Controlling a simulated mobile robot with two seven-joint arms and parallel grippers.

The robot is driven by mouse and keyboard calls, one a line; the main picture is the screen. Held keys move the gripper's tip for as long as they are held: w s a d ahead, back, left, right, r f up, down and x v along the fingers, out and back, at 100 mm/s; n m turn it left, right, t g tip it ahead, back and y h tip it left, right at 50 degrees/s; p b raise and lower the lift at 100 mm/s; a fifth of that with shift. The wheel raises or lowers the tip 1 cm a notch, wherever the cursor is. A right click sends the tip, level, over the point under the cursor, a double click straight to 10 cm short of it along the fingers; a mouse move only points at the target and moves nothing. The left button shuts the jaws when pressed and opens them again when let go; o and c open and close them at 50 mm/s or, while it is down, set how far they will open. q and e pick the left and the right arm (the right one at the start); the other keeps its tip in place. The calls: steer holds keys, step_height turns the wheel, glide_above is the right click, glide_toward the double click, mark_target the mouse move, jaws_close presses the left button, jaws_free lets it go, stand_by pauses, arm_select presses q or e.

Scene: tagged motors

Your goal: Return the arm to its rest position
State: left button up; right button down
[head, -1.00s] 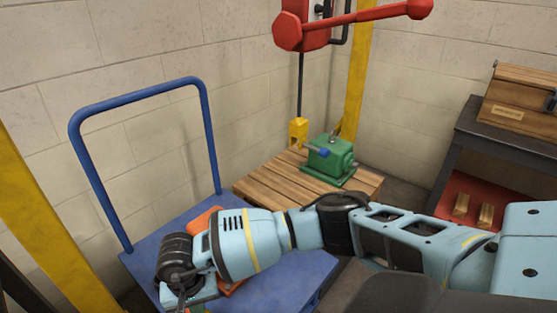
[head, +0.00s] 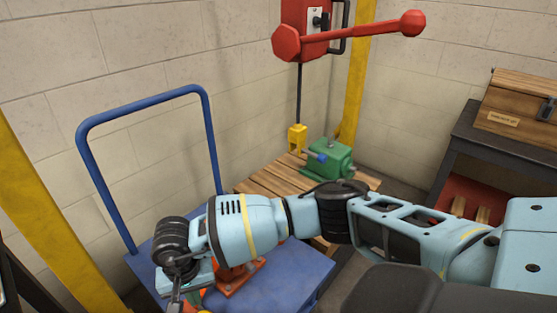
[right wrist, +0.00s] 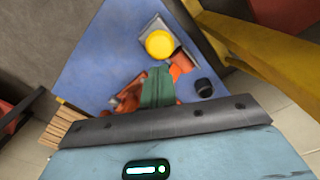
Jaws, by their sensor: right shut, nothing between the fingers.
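My right arm reaches in from the right in the head view, across the scene to above the blue cart (head: 296,283). My right gripper (head: 176,298) hangs at the lower left over the cart, partly cut by the bottom edge. An orange motor (head: 236,280) sits on the cart, partly hidden by the arm; orange parts also show behind the fingers in the right wrist view (right wrist: 130,95). My left gripper is not in view.
A green motor (head: 328,160) stands on a wooden pallet (head: 265,179) under a yellow hook (head: 297,138) and red hoist (head: 303,35). The cart has a blue handle (head: 140,103) and carries a yellow round part (right wrist: 159,43) and dark cylinder (right wrist: 204,88). A workbench (head: 495,147) stands at right.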

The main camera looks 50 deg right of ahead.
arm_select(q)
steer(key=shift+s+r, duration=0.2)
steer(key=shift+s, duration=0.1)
arm_select(e)
steer(key=shift+r, duration=0.35)
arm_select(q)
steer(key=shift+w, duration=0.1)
